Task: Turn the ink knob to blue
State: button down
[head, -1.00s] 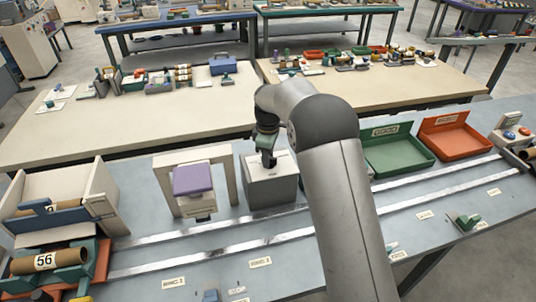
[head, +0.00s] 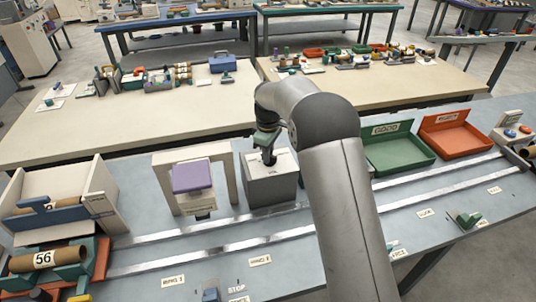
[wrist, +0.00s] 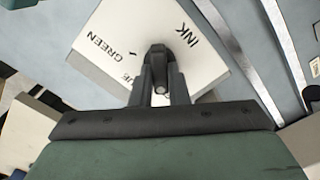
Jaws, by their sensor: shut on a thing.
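The ink box (head: 270,184) is a light grey cube on the bench, just left of my arm in the head view. In the wrist view its white top (wrist: 112,30) carries the words INK and GREEN and a partly covered word ending in "UE". My gripper (head: 268,158) points down onto the top of the box. In the wrist view my gripper (wrist: 160,88) is shut on the dark ink knob (wrist: 157,52). The fingers hide much of the knob, and I cannot tell which word it points to.
A white arch with a purple block (head: 192,177) stands left of the box. A green tray (head: 397,150) and an orange tray (head: 456,137) stand to the right. Metal rails (head: 235,240) run along the bench in front. A tube marked 56 (head: 45,259) lies at the left.

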jog(key=m+b, duration=0.1)
jog(key=m, duration=0.4)
jog(key=shift+w, duration=0.1)
jog(key=shift+w+d+m+b, duration=0.15)
jog(key=shift+m+b, duration=0.15)
jog(key=shift+m, duration=2.1)
jog(key=shift+r, duration=0.1)
jog(key=c, duration=1.4)
grip_release()
notch_tip(320, 180, up, 17)
jog(key=b, duration=0.1)
jog(key=shift+r, duration=0.2)
